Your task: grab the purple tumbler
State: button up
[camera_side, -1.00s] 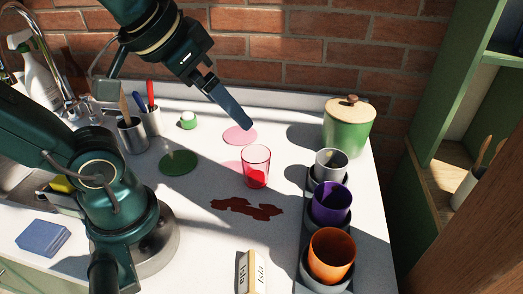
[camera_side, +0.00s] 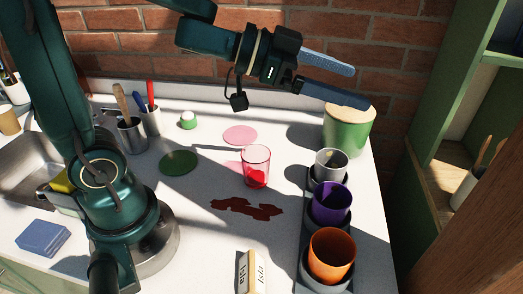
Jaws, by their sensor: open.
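The purple tumbler (camera_side: 332,203) stands upright in the middle of a row of three cups at the right of the counter. It sits in a dark round holder of a grey rack (camera_side: 312,236). A grey tumbler (camera_side: 330,164) stands behind it and an orange tumbler (camera_side: 331,252) in front of it. My gripper (camera_side: 362,86) is open and empty, high above the back of the counter. Its two blue-grey fingers point right, apart from each other, and one passes in front of the green pot's lid. It is well away from the purple tumbler.
A clear pink glass with red liquid (camera_side: 256,166) stands left of the rack, near a dark red spill (camera_side: 247,208). A green lidded pot (camera_side: 348,130) stands behind the cups. A name block (camera_side: 251,272) is at the front. Green (camera_side: 179,162) and pink (camera_side: 240,135) discs lie flat.

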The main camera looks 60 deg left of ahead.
jog(key=s+d+f+m+g+h, duration=0.2)
jog(key=s+d+f+g+h, duration=0.1)
jog(key=s+f+g, duration=0.1)
send_near(346, 208)
jog(key=w+d+f, duration=0.1)
jog(key=w+f, duration=0.1)
jog(key=w, duration=0.1)
jog(key=w+d+f, duration=0.1)
jog(key=f, duration=0.1)
jog(key=shift+w+d, duration=0.25)
jog(key=shift+d, duration=0.1)
jog(key=shift+w+d+f, duration=0.25)
jog(key=shift+d+f, duration=0.1)
jog(key=shift+f, duration=0.05)
jog(key=shift+x, duration=2.1)
jog(key=shift+w, duration=0.1)
jog(key=c, duration=1.2)
jog(key=shift+r, duration=0.15)
